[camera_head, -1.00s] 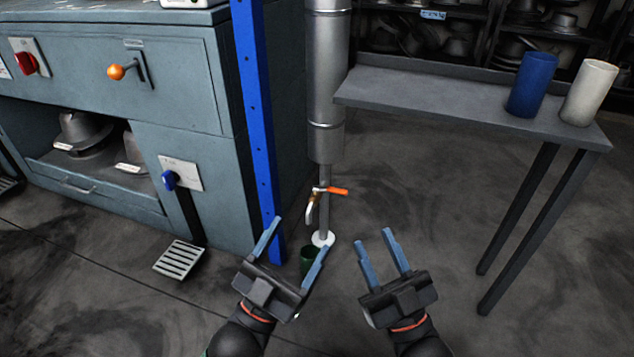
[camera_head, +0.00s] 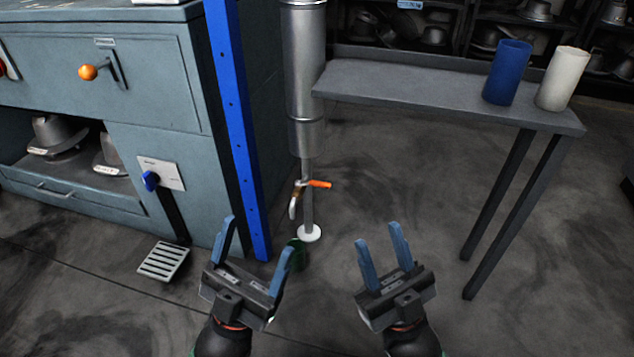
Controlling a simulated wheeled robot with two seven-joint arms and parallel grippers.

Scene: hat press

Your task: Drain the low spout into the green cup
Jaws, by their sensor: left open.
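The low spout (camera_head: 293,208) is a small bent tap with a brass body and an orange lever (camera_head: 319,184), on a thin pipe under a tall metal cylinder. The lever points right. The dark green cup (camera_head: 300,252) is low beneath the spout, partly hidden behind my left gripper's right finger. My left gripper (camera_head: 260,237) is open and empty, in front and to the left of the cup. My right gripper (camera_head: 379,235) is open and empty, to the right of the spout and cup. I cannot tell whether any liquid is in the cup.
A blue post (camera_head: 239,140) and a grey-blue machine (camera_head: 150,85) stand left of the pipe. A grey bench (camera_head: 420,90) at right holds a blue cup (camera_head: 507,72) and a white cup (camera_head: 562,78). A floor pedal (camera_head: 163,261) lies at left. The floor at right is open.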

